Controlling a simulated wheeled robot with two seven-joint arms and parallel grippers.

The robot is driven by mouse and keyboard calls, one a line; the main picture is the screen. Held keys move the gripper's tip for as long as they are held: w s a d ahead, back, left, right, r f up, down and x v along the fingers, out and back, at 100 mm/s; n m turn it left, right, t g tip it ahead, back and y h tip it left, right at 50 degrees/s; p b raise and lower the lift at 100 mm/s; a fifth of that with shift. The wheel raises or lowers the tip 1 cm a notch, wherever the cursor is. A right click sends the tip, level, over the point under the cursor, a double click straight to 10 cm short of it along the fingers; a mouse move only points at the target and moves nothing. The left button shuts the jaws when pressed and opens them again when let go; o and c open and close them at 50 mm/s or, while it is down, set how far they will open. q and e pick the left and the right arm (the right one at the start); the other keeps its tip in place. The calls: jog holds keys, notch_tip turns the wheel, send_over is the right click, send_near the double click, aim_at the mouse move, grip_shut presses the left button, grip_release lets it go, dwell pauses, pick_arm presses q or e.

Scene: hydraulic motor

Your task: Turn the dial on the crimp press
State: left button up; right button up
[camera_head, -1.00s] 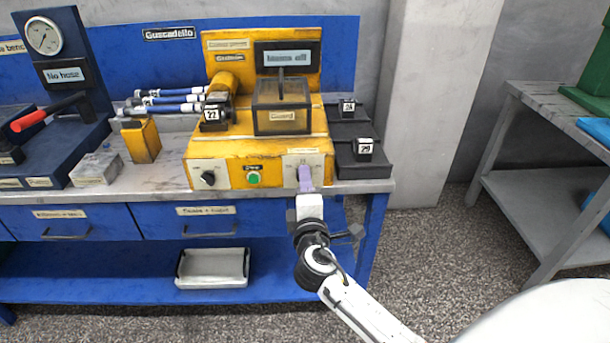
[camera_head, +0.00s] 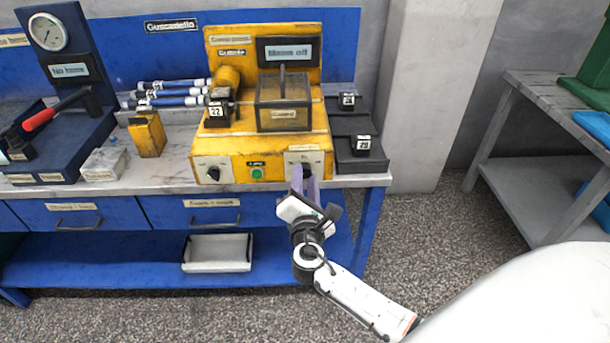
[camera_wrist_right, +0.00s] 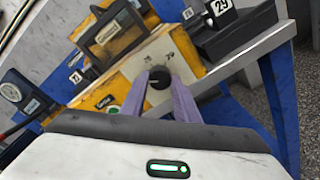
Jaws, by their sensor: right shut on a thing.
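The yellow crimp press (camera_head: 222,155) stands on the bench, with a clear guard box on top and a display (camera_head: 288,50) that seems to read "Mains off". Its front has a black dial (camera_head: 213,174) on a pale plate at the left, a green button (camera_head: 257,173) in the middle, and another black dial (camera_wrist_right: 160,78) on a pale plate at the right. My right gripper (camera_head: 304,182) is at the right dial, its purple fingers shut on it. In the right wrist view the fingertips (camera_wrist_right: 160,80) sit on both sides of the knob. The gripper is rolled. My left gripper is not in view.
Black blocks tagged 26 and 29 (camera_head: 361,142) sit on black stands right of the press. A block tagged 22 (camera_head: 217,110) is on the press's left. Hoses (camera_head: 170,92), a gauge stand (camera_head: 66,60) and a red-handled tool (camera_head: 42,117) are further left. A tray (camera_head: 217,252) lies on the lower shelf.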

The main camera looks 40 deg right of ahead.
jog(key=shift+f+n, duration=0.1)
jog(key=shift+n, duration=0.3)
jog(key=o, duration=1)
jog(key=shift+o, duration=0.2)
jog(key=v, duration=1)
jog(key=shift+s+b, duration=0.15)
jog(key=shift+b, duration=0.15)
jog(key=shift+a, duration=0.15)
